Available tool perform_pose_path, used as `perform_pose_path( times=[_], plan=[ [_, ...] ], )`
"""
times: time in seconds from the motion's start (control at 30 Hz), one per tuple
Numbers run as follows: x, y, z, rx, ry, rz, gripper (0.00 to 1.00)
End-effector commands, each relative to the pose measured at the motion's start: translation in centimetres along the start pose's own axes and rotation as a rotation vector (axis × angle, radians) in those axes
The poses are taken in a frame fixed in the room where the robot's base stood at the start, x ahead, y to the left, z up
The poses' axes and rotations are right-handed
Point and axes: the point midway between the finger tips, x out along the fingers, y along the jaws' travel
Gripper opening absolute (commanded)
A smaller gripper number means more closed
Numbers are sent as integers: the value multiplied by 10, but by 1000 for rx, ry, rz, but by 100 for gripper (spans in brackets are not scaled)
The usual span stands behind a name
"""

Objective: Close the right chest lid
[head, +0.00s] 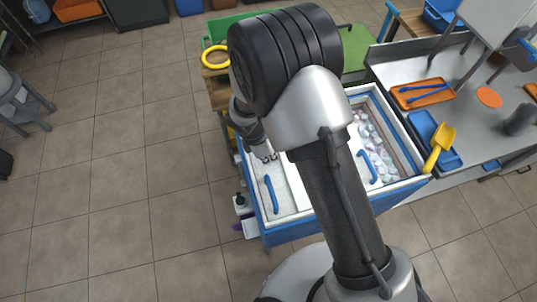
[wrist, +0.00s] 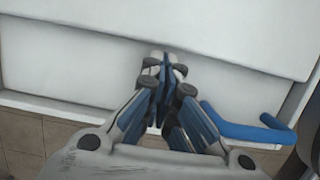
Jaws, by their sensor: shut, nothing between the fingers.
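The blue and white chest (head: 285,232) stands in the middle of the head view, partly hidden behind my arm. Its right lid, with a blue handle (head: 367,167), leaves an opening on its right side where pale, ice-like contents (head: 376,145) show. The left part has a white lid (head: 290,195) with a blue handle (head: 271,195). My gripper (head: 268,156) is over the chest's left part, beyond that handle. In the wrist view my gripper (wrist: 165,62) is shut and empty, close to a white surface; contact cannot be told. A blue handle (wrist: 245,130) is to its right.
A steel counter (head: 470,110) adjoins the chest on the right, with orange and blue trays and a yellow scoop (head: 440,146) near the chest's corner. A yellow ring (head: 215,57) lies behind. The tiled floor (head: 120,180) at left is clear.

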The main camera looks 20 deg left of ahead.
Motion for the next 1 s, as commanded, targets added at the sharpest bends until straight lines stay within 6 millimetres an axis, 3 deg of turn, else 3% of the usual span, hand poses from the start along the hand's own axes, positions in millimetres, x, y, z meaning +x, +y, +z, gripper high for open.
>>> perform_pose_path(
  times=[0.2,0.37,0.8,1.0],
  plan=[
    [0,0,3,1,0,-1,0],
    [4,-1,21,4,0,-3,0],
    [29,-1,125,7,0,-3,0],
    [38,-1,156,2,0,-2,0]
  ],
)
